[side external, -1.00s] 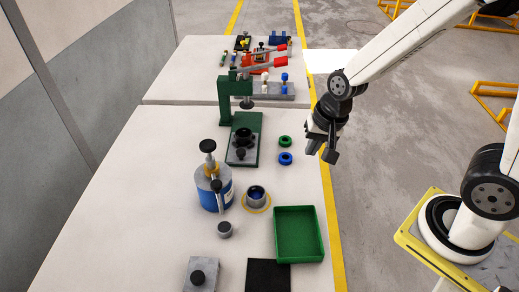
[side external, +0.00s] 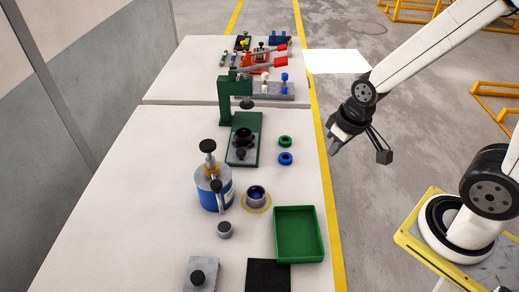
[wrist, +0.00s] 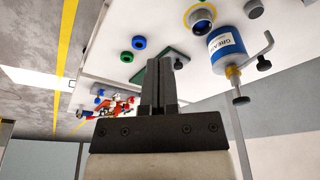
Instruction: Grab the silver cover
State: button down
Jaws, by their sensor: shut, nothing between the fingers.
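A small silver-grey cylinder (side external: 224,229), which looks like the silver cover, stands on the near white table, below the blue grease can (side external: 214,193) in the side view. In the wrist view, a grey cylinder that looks like it (wrist: 253,9) shows at the top edge, partly cut off. My gripper (side external: 335,149) is in the air by the table's right edge, well away from the cover. In the wrist view its fingers (wrist: 158,63) are together with nothing between them.
A silver cup with a blue inside (side external: 256,194) stands on a yellow ring. A green tray (side external: 299,234) is near the right edge. Green (side external: 285,141) and blue (side external: 285,158) rings lie near a green press (side external: 238,139). The grease can's handle sticks up.

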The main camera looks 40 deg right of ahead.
dwell(0.4)
grip_release()
jog(key=shift+f, duration=0.1)
jog(key=a+f+m+g+y, duration=0.4)
jog(key=a+f+m+y, duration=0.45)
jog(key=m, duration=0.55)
jog(key=w+d+f+m+t, duration=0.1)
jog(key=w+f+m+t, duration=0.2)
jog(key=f+m, duration=0.1)
jog(key=w+d+f+m+t, duration=0.2)
jog(key=w+f+m+t, duration=0.1)
jog(key=f+m+t, duration=0.1)
jog(key=w+d+f+m+t+y, duration=0.1)
jog(key=w+d+f+m+t, duration=0.1)
jog(key=w+f+m+t, duration=0.1)
jog(key=shift+w+d+f+m+t, duration=0.25)
jog(key=shift+f+m+t, duration=0.2)
jog(key=shift+m, duration=0.55)
